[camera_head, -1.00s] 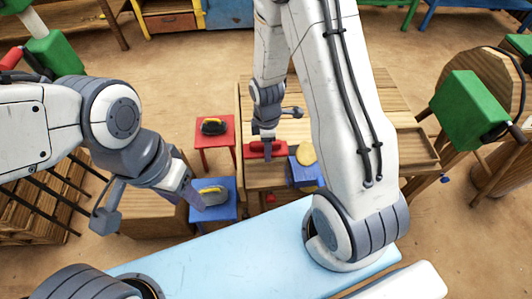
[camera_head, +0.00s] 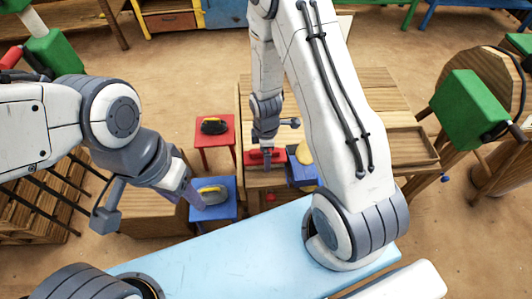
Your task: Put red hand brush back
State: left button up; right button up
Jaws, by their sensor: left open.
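A long red object (camera_head: 279,157), which looks like the red hand brush, lies on the wooden table (camera_head: 375,92) near its left front part. My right gripper (camera_head: 267,163) points down at it, with its fingers in front of the red body. I cannot tell whether its fingers are open or shut on it. My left gripper (camera_head: 193,197) is open and empty, at the left edge of the blue stool (camera_head: 226,211). A grey and yellow item (camera_head: 213,194) sits on that stool, close to the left fingertips.
A red stool (camera_head: 202,140) bearing a black and yellow item (camera_head: 214,126) stands behind the blue one. A blue block (camera_head: 301,174) with a yellow piece (camera_head: 304,153) sits just right of the red object. A shallow wooden tray (camera_head: 412,147) lies at the table's right.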

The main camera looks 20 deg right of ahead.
notch_tip(320, 180, up, 12)
jog(key=shift+f, duration=0.1)
jog(key=s+a+r+m, duration=0.3)
jog(key=s+a+r, duration=0.3)
jog(key=s, duration=0.3)
jog(key=s+a+r+m+y, duration=0.1)
jog(key=s+a+r+m, duration=0.3)
jog(key=s+a+r, duration=0.2)
jog(key=s+r, duration=0.2)
jog(key=s, duration=0.1)
jog(key=shift+a+m, duration=0.3)
